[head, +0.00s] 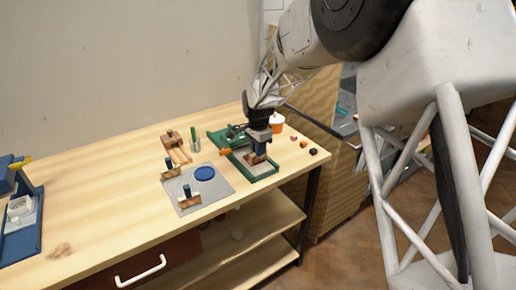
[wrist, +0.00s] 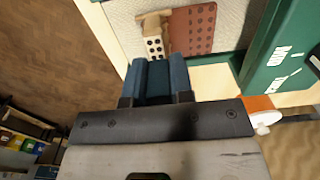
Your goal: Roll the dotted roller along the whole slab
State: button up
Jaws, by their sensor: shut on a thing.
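My gripper (head: 258,142) is shut on the blue handle of the dotted roller, at the right end of the table. In the wrist view my gripper (wrist: 160,72) has its fingers on either side of the handle. The dotted roller (wrist: 154,40) has a pale face with dark dots and a wooden frame. The reddish-brown slab (wrist: 204,30) shows beside the roller, with rows of dots marked in it. The slab lies on a pale sheet inside a green-rimmed board (head: 265,179). The roller and gripper hide part of the slab. I cannot tell whether the roller touches it.
A grey mat (head: 217,188) to the left holds a blue disc (head: 205,173) and two other blue-handled tools (head: 186,200). A wooden piece (head: 177,150) and a cup with a green tool (head: 195,143) stand behind. An orange-and-white pot (head: 277,123) and small dark lumps (head: 303,144) are near the right edge.

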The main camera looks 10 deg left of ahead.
jog(key=shift+w+a+f, duration=0.1)
jog(key=shift+w+a, duration=0.05)
dwell(0.3)
jog(key=shift+w+a, duration=0.4)
jog(key=shift+w+a, duration=0.15)
dwell(0.4)
jog(key=shift+w+a, duration=0.4)
jog(key=shift+w, duration=0.1)
dwell(0.4)
jog(key=shift+w+a, duration=0.15)
jog(key=shift+a, duration=0.1)
jog(key=shift+w+a+f, duration=0.1)
jog(key=shift+w+a, duration=0.2)
dwell(0.5)
jog(key=shift+w+a, duration=0.5)
